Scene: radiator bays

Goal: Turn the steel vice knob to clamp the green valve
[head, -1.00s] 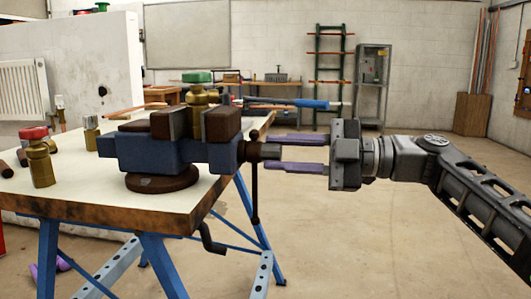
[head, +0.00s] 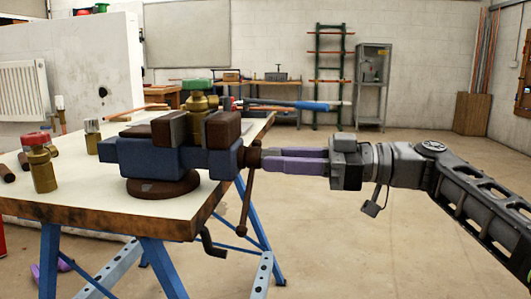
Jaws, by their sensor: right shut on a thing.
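The blue vice (head: 150,158) with brown jaws stands on the bench, on a round brown base. The green valve (head: 198,103), brass with a green cap, stands upright between the jaws; whether both jaws touch it I cannot tell. The steel vice knob (head: 252,157) is at the right end of the vice screw, with a tilted bar hanging below it. My right gripper (head: 264,161), with purple fingers, comes in from the right and is shut on the knob, which its fingertips partly cover. My left gripper is not in view.
The wooden bench (head: 110,214) on blue trestle legs also bears a red-capped valve (head: 42,168) and a silver-capped valve (head: 92,137) left of the vice. A radiator (head: 22,92) hangs on the left wall. The floor at right is open.

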